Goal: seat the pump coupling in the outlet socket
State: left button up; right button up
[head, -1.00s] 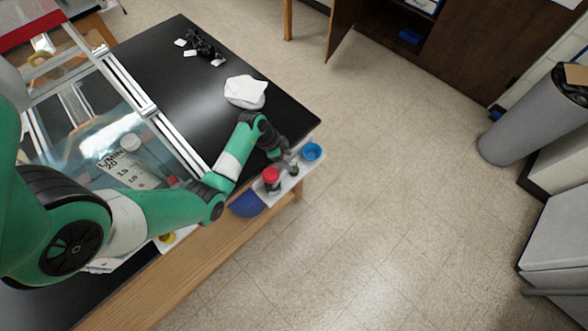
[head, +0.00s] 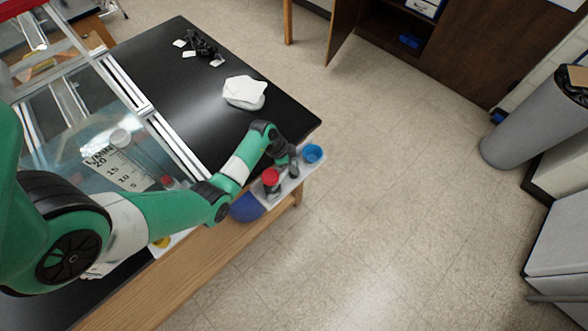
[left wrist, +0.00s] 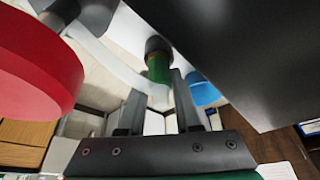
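A green cylinder with a dark cap (left wrist: 158,65), possibly the pump coupling, stands just beyond the tips of my left gripper (left wrist: 158,90) in the left wrist view. The two fingers are spread with a clear gap, and the cylinder lines up with that gap. I cannot tell whether they touch it. In the head view my left gripper (head: 289,166) is low over a white tray at the table's corner, between a red-topped part and a blue cup. I cannot make out the outlet socket. My right gripper is not in view.
The red-topped part (head: 271,176) is close on the left, also large in the left wrist view (left wrist: 35,65). The blue cup (head: 313,153) is on the right. A white cloth-like object (head: 243,92) lies on the black table (head: 170,65). A glazed extrusion frame (head: 130,85) stands left.

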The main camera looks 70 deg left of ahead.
pick_arm(q)
grip_shut()
jog(key=shift+r, duration=0.1)
